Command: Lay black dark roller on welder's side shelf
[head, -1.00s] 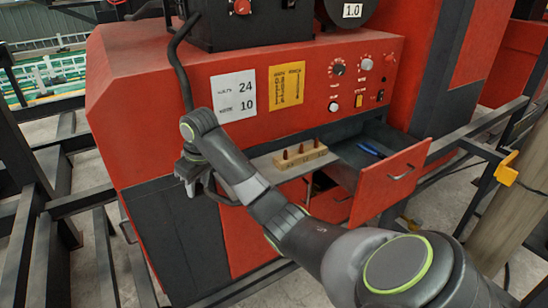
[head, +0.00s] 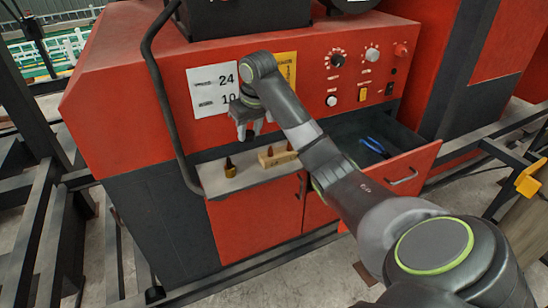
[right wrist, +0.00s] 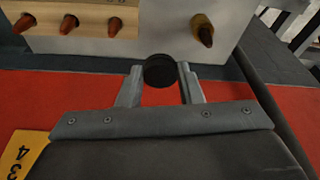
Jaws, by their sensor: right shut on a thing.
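The black dark roller (right wrist: 160,70) shows in the right wrist view as a dark round piece between the two fingertips of my right gripper (right wrist: 160,83), which is shut on it. In the head view my right gripper (head: 249,132) points down in front of the welder's red panel, above the pale side shelf (head: 213,181). The roller cannot be made out there. The shelf also shows in the right wrist view (right wrist: 150,47), just beyond the fingertips. My left gripper is not in view.
A wooden block (head: 279,158) with several copper tips stands on the shelf. A brass nozzle with a dark tip (head: 230,169) stands left of it. An open drawer (head: 408,165) holding blue-handled pliers (head: 375,147) is at the right. A dark bent handle (head: 150,80) rises at the left.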

